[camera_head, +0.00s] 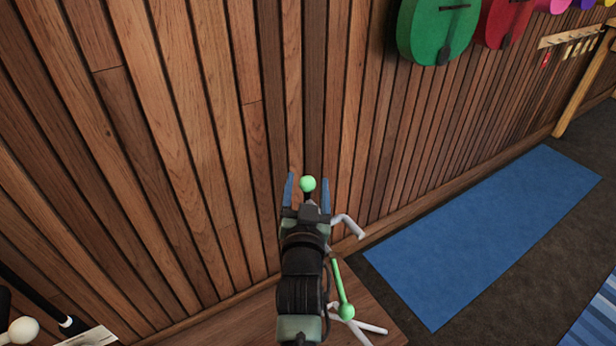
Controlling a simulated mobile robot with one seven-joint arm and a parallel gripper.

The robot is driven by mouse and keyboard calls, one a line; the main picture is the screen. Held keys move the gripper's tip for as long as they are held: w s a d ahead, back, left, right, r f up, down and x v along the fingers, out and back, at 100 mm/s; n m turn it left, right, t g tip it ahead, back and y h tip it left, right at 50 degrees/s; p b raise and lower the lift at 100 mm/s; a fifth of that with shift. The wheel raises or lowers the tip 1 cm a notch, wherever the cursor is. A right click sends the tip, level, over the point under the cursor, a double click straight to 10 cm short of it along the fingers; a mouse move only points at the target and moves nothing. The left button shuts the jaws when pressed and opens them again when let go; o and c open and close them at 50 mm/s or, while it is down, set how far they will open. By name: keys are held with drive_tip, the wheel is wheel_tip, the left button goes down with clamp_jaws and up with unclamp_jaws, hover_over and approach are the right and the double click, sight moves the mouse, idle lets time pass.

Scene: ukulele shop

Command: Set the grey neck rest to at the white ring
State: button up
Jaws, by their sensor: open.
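My gripper (306,187) is open in the middle of the head view, its two blue fingers pointing up the picture towards the plank wall. A light green ball (308,184) shows between the fingertips; I cannot tell whether they touch it. A pale grey bent piece (348,226) sticks out to the right of the gripper, partly hidden behind it. It may be the neck rest, but I cannot be sure. Below it is a green rod with a ball (345,310) above pale legs (370,327). I cannot make out a white ring.
A brown wooden surface (225,330) lies below my arm, against the plank wall (190,130). Green (425,38) and red (495,25) ukulele bodies hang at upper right. A blue mat (480,235) lies on the dark floor at right. A white knob (22,330) is at lower left.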

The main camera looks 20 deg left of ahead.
drive_tip(key=shift+b+x, duration=0.6)
drive_tip(key=shift+x, duration=1.3)
clamp_jaws()
